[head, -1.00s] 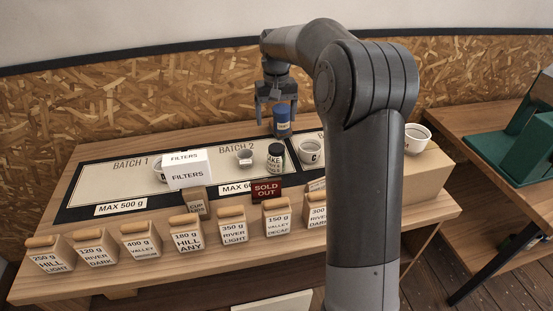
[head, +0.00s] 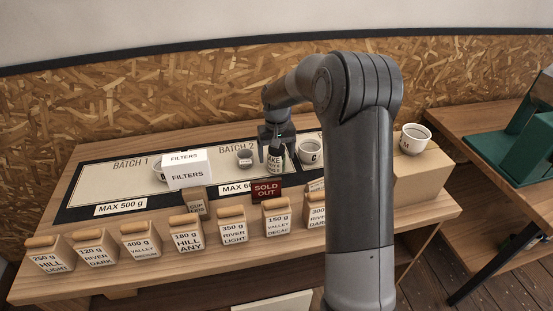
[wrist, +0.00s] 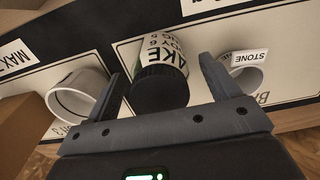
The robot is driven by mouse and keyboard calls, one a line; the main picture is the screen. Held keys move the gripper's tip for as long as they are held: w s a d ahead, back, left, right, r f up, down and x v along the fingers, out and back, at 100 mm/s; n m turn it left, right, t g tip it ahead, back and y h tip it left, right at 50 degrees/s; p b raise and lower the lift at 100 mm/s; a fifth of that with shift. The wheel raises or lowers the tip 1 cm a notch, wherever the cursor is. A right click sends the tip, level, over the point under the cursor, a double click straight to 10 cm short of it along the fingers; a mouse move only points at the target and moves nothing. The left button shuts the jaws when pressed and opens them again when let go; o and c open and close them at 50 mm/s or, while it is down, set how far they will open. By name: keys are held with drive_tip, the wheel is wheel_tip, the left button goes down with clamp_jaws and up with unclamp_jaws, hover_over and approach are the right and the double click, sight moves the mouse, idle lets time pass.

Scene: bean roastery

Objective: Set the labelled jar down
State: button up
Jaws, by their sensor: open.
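The labelled jar (head: 274,164), with a dark lid and a white label reading partly "AKE", stands upright on the Batch 2 side of the board. My gripper (head: 276,148) is low over it. In the wrist view the jar (wrist: 161,75) lies between the two spread fingers, its dark lid toward the palm. A gap shows on each side of it, so my gripper is open and not clamped on it. The jar's far side is hidden. The blue jar seen earlier behind it is out of sight behind my gripper.
A white cup marked C (head: 310,153) stands right of the jar and a small grey "STONE" pot (head: 245,158) left. The red "SOLD OUT" sign (head: 267,189) is in front. A filters box (head: 187,175) and several labelled bins line the bench. Batch 1 has clear space.

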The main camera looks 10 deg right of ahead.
drive_tip(key=shift+f, duration=0.35)
drive_tip(key=shift+c, duration=0.2)
drive_tip(key=c, duration=1.3)
drive_tip(key=shift+o, duration=0.2)
drive_tip(key=shift+r, duration=0.1)
